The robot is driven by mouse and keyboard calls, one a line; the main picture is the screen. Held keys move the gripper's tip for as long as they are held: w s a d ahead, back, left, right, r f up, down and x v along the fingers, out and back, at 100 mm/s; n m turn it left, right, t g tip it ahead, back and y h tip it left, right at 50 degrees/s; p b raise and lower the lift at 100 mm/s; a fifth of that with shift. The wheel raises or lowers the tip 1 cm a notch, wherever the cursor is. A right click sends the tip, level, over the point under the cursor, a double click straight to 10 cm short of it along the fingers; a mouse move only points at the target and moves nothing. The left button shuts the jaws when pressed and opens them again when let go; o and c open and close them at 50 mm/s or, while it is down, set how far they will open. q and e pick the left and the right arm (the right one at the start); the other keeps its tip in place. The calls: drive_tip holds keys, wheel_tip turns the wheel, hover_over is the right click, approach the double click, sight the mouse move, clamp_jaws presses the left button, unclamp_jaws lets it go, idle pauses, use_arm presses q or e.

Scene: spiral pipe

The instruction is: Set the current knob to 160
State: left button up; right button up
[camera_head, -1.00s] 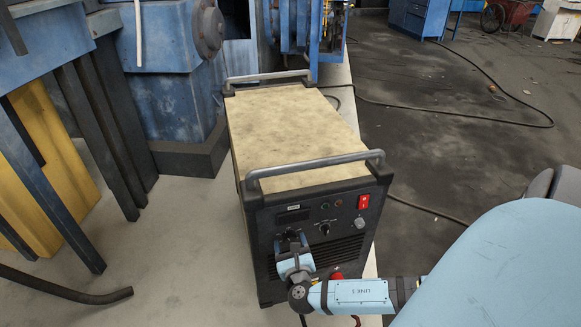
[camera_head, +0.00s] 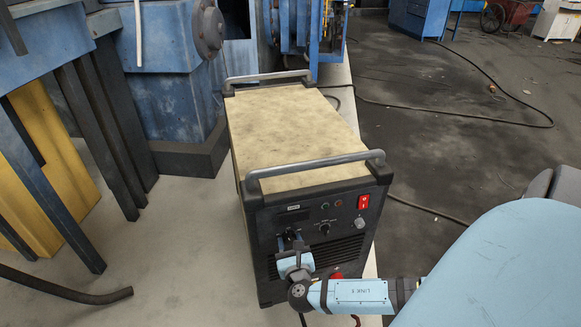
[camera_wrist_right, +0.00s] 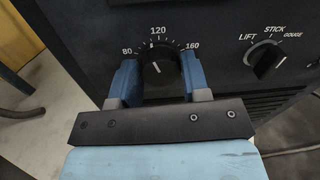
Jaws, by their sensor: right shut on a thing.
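The current knob (camera_wrist_right: 160,77) is black and round, with a printed scale marked 80, 120 and 160 around it on the welder's dark front panel. A short white mark on it sits slightly left of the knob's middle; its exact reading is hard to tell. My right gripper (camera_wrist_right: 160,72) has its blue fingers on both sides of the knob and is shut on it. In the head view, my right gripper (camera_head: 292,244) is at the left part of the front panel and hides most of the knob. My left gripper is not in view.
The welder (camera_head: 294,131) has a tan top and metal handles. A mode knob (camera_wrist_right: 267,61) marked LIFT, STICK and GOUGE is right of the current knob. A red switch (camera_head: 363,202) is at the panel's upper right. Blue machinery (camera_head: 180,100) stands at the left.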

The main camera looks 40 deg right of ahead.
drive_tip(key=m, duration=0.3)
drive_tip(key=m+b, duration=0.1)
drive_tip(key=m, duration=0.1)
drive_tip(key=shift+d+m, duration=0.1)
drive_tip(key=shift+m, duration=0.3)
drive_tip(key=m+b, duration=0.1)
drive_tip(key=m, duration=0.1)
drive_tip(key=shift+m+y, duration=0.3)
drive_tip(key=shift+f+m+b, duration=0.1)
drive_tip(key=shift+m+b, duration=0.4)
drive_tip(key=shift+m, duration=0.3)
drive_tip(key=shift+m+b, duration=0.55)
drive_tip(key=shift+m, duration=0.25)
drive_tip(key=m+b, duration=0.3)
drive_tip(key=m, duration=0.1)
drive_tip(key=shift+s+d+y, duration=0.1)
drive_tip(key=shift+d+y, duration=0.05)
drive_tip(key=shift+y, duration=0.25)
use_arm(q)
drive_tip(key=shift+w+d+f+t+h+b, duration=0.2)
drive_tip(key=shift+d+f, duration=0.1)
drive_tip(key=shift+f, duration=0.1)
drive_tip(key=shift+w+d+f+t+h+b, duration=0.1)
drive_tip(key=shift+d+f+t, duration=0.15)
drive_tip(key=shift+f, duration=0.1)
use_arm(e)
drive_tip(key=shift+m, duration=0.4)
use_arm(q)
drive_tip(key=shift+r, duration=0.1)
